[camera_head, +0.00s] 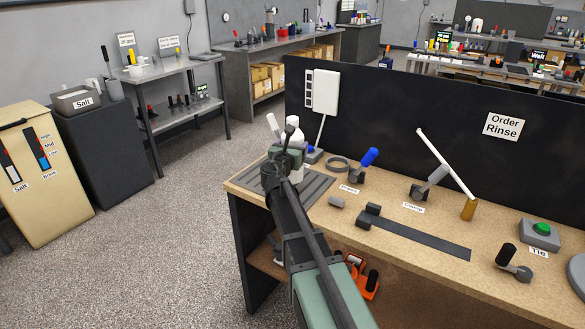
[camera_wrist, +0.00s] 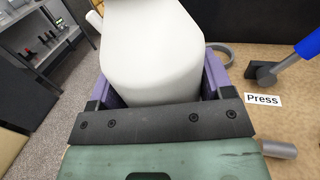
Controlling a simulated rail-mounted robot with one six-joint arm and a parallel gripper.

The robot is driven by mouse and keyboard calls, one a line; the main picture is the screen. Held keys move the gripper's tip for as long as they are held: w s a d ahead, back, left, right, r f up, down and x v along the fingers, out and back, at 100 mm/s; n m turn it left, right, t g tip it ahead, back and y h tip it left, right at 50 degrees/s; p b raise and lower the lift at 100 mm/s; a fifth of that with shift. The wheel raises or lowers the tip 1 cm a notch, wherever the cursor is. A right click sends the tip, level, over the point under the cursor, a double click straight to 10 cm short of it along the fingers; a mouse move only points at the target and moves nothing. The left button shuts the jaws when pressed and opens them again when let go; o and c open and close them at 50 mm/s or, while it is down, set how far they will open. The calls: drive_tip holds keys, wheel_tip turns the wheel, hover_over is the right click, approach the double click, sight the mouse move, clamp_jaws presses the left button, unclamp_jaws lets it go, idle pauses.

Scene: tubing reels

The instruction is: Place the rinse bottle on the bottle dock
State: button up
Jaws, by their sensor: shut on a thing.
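The white rinse bottle (camera_head: 293,123) stands above my gripper (camera_head: 288,145) at the left end of the bench. In the wrist view my gripper (camera_wrist: 162,82) has its purple fingers on either side of the large white bottle body (camera_wrist: 152,50), shut on it. The bottle looks roughly upright with a slight tilt; its base is hidden by my gripper. A grey ribbed mat (camera_head: 314,188) lies on the bench below and beside my gripper. I cannot tell whether it is the bottle dock, and no dock label shows.
A black panel (camera_head: 400,110) stands behind the bench. To the right are a blue-handled press (camera_head: 367,158), a grey ring (camera_head: 339,163), a clamp lever (camera_head: 430,182), a dark strip (camera_head: 425,236) and a green button (camera_head: 541,229). A small grey cylinder (camera_wrist: 279,149) lies near my gripper.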

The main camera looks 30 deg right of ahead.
wheel_tip(320, 180, down, 4)
drive_tip(key=b, duration=0.4)
drive_tip(key=shift+f, duration=0.25)
drive_tip(key=shift+r+p, duration=0.3)
drive_tip(key=shift+f, duration=0.25)
drive_tip(key=o, duration=1.3)
drive_tip(key=shift+r, duration=0.1)
drive_tip(key=shift+r, duration=0.35)
drive_tip(key=v, duration=1.2)
drive_tip(key=shift+f, duration=0.15)
